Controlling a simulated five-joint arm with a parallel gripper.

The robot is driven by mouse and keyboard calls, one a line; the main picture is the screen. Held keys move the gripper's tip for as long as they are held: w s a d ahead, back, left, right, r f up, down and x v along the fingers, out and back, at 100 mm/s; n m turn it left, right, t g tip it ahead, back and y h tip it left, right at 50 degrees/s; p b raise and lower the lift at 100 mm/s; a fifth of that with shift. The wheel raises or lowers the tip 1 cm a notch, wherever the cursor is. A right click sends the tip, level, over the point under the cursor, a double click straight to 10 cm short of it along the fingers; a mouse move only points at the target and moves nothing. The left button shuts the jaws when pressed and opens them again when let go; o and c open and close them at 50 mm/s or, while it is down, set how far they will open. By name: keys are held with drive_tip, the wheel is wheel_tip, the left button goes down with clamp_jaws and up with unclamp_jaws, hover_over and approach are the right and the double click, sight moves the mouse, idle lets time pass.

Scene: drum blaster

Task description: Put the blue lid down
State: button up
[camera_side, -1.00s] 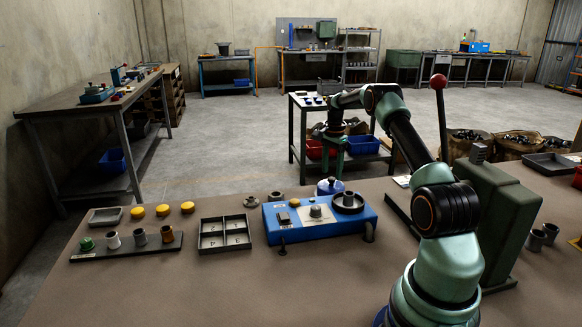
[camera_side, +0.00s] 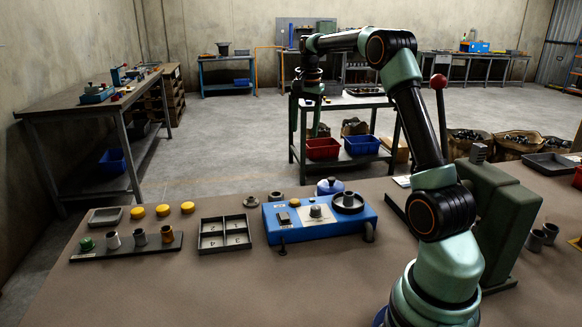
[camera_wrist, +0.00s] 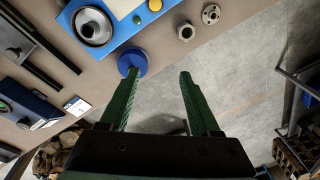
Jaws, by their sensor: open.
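The blue lid (camera_side: 330,187) sits on the bench, just behind the blue machine (camera_side: 285,227), apart from my gripper. In the wrist view the round lid (camera_wrist: 133,59) lies near the bench edge, close to the left fingertip in the picture. My gripper (camera_wrist: 159,73) has its green fingers spread wide with nothing between them. In the side view my gripper hangs high above and behind the lid. The machine's ring-shaped seat (camera_side: 349,202) is empty of the lid, with a grey cup-like part on it.
A divided tray (camera_side: 224,235) and a rack of small cups (camera_side: 127,247) stand left of the machine. Yellow caps (camera_side: 162,210) lie behind the rack. A red-knobbed lever (camera_side: 440,110) rises at right. The front bench area is clear.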

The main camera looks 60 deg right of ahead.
drive_tip(key=s+a+r+n+t, duration=0.1)
drive_tip(key=s+a+r+n, duration=0.2)
drive_tip(key=a, duration=0.6)
drive_tip(key=a+r+n+t, duration=0.1)
drive_tip(key=a+r+n, duration=0.1)
drive_tip(key=a+n, duration=0.5)
drive_tip(key=s+a+f+n+t, duration=0.1)
drive_tip(key=s+a+f+n, duration=0.1)
drive_tip(key=s+a, duration=0.3)
drive_tip(key=s+a+f+n+t, duration=0.1)
drive_tip(key=s+a+n, duration=0.3)
drive_tip(key=a, duration=0.6)
drive_tip(key=shift+s+f+n+y, duration=0.3)
drive_tip(key=shift+s+f+y, duration=0.1)
drive_tip(key=shift+s+f, duration=0.45)
